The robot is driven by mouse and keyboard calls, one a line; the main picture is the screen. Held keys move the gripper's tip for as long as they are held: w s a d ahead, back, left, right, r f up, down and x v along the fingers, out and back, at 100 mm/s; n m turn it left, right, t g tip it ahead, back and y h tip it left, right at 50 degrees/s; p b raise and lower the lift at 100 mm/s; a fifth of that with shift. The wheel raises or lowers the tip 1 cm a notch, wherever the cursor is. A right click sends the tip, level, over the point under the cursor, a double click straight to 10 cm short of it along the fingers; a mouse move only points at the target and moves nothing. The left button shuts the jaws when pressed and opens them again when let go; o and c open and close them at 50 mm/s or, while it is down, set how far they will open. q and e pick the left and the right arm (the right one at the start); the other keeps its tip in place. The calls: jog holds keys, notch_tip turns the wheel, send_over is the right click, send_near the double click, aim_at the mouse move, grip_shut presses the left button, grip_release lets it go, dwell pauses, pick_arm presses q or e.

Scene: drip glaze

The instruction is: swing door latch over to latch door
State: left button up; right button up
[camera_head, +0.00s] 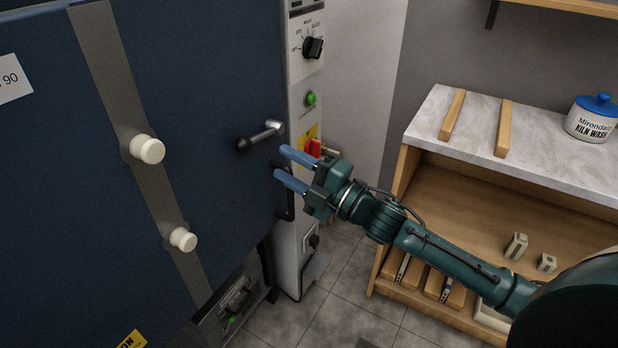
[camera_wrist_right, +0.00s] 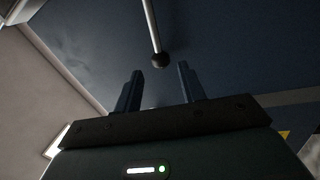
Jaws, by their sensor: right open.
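The door latch (camera_head: 262,135) is a metal bar with a black knob at its left end and a round metal pivot at its right end. It lies near the right edge of the blue kiln door (camera_head: 215,90), sloping slightly up to the right. My right gripper (camera_head: 280,162) is open and empty, its two blue fingers pointing left just below the latch. In the right wrist view the latch's black knob (camera_wrist_right: 158,60) shows ahead of the open fingers (camera_wrist_right: 160,85), apart from them. My left gripper is not in view.
A control panel (camera_head: 306,75) with a black dial and green button stands right of the door. A dark door handle (camera_head: 287,195) sits below the fingers. A wooden shelf with a marble top (camera_head: 480,135) stands at the right.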

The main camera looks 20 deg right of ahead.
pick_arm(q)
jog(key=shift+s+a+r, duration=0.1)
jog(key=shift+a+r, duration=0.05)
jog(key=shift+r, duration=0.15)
pick_arm(e)
jog(key=v, duration=0.4)
jog(key=shift+s+d, duration=0.15)
jog(key=shift+s, duration=0.25)
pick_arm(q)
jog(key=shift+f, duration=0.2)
pick_arm(e)
jog(key=shift+f, duration=0.1)
